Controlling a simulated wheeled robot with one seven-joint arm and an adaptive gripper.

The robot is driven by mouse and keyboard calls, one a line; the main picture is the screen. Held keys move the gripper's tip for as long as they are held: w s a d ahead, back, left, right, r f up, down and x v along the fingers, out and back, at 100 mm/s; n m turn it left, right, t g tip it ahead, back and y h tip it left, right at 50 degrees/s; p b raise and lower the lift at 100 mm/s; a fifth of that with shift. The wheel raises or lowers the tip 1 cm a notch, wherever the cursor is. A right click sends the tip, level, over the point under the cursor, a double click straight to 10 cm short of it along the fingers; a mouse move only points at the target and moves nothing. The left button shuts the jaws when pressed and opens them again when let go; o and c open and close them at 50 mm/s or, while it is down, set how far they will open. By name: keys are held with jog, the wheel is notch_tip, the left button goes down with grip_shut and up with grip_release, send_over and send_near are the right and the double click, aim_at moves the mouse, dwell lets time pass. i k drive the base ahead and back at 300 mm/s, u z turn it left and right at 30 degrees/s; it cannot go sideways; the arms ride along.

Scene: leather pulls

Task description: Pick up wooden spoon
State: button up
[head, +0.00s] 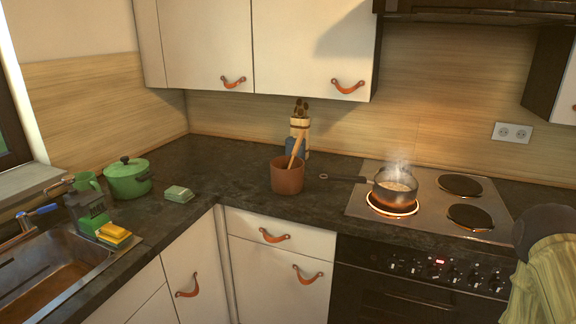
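The wooden spoon (296,151) stands tilted in a reddish-brown pot (287,178) on the dark countertop, in the middle of the head view. Its upper part leans right above the rim; its lower part is hidden inside the pot. My gripper cannot be made out in this view.
A steaming saucepan (395,188) sits on a glowing burner of the stove (432,215), its handle pointing left toward the pot. A green lidded pot (128,178) and green butter dish (179,194) stand left.

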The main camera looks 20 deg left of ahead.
aim_at(299, 140)
jog(key=u, duration=0.45)
jog(key=i, duration=0.9)
jog(key=u, duration=0.7)
